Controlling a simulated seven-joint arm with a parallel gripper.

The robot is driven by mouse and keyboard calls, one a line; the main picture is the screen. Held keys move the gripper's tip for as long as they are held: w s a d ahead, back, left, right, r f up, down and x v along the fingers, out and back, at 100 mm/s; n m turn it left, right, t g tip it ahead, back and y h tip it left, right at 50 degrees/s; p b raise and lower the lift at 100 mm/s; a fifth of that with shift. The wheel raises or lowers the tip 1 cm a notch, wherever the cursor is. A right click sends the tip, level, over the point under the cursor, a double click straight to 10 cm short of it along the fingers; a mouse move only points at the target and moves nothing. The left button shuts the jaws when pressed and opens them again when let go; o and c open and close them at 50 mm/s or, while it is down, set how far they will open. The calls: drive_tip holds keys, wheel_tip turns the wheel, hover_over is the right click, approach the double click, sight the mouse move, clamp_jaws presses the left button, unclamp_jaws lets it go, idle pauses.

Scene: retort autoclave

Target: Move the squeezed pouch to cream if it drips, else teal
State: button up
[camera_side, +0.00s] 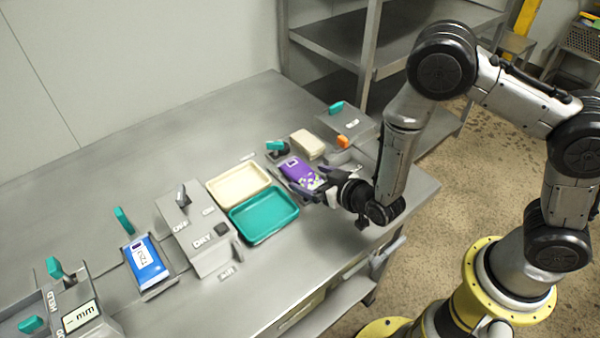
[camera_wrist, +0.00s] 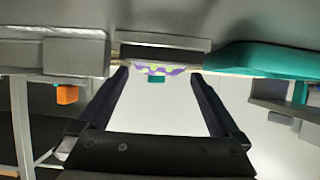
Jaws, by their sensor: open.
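A purple pouch (camera_side: 301,172) with a pale speckled end lies on a small grey station right of the trays. In the wrist view a purple and yellow-green strip of the pouch (camera_wrist: 158,69) shows between the finger ends. My gripper (camera_side: 306,191) is open, its fingers at the pouch's near end; whether they touch it I cannot tell. It also fills the wrist view (camera_wrist: 163,82). The cream tray (camera_side: 238,186) and the teal tray (camera_side: 264,217) are empty, side by side. No drip is visible on the pouch.
A blue pouch (camera_side: 147,262) lies on another station to the left. A beige block (camera_side: 307,144) and an orange knob (camera_side: 343,142) are behind the purple pouch. The bench's back left is clear.

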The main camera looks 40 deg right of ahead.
sight(304, 173)
drive_tip(key=shift+x, duration=1.75)
drive_tip(key=shift+w+r, duration=0.1)
drive_tip(key=shift+r, duration=0.05)
drive_tip(key=c, duration=1.5)
drive_tip(key=shift+r, duration=0.1)
